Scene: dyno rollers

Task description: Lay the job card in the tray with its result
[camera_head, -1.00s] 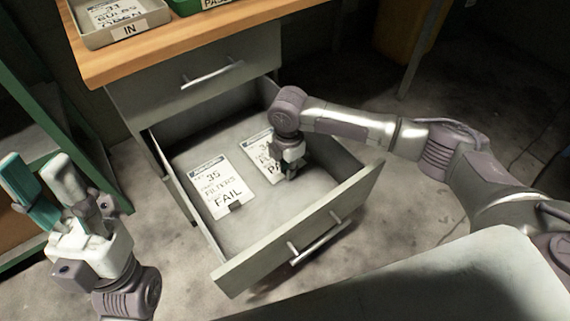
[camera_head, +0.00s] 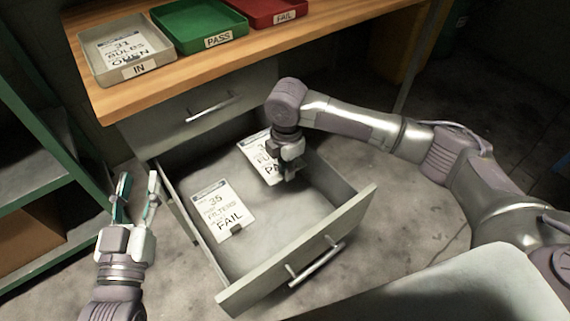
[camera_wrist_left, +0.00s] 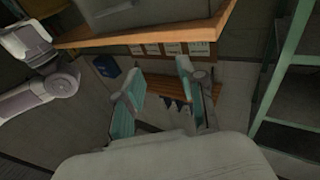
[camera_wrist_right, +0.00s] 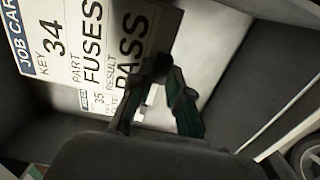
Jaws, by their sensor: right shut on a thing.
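The job card marked 34 FUSES PASS (camera_wrist_right: 85,40) is large in the right wrist view; in the head view it shows (camera_head: 259,158) at my right gripper (camera_head: 287,176), in the open drawer. My right gripper is shut on this card. A second card, 35 FILTERS FAIL (camera_head: 220,208), lies on the drawer floor. A card 31 BULBS OPEN (camera_head: 122,48) lies in the grey IN tray (camera_head: 162,49). The green PASS tray (camera_head: 183,21) and red FAIL tray (camera_head: 262,9) stand on the bench. My left gripper (camera_head: 138,189) is open and empty, left of the drawer.
The open drawer (camera_head: 270,279) juts out below the wooden bench top (camera_head: 260,42), with a shut drawer (camera_head: 213,112) above it. A green shelf rack (camera_head: 60,190) stands at the left.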

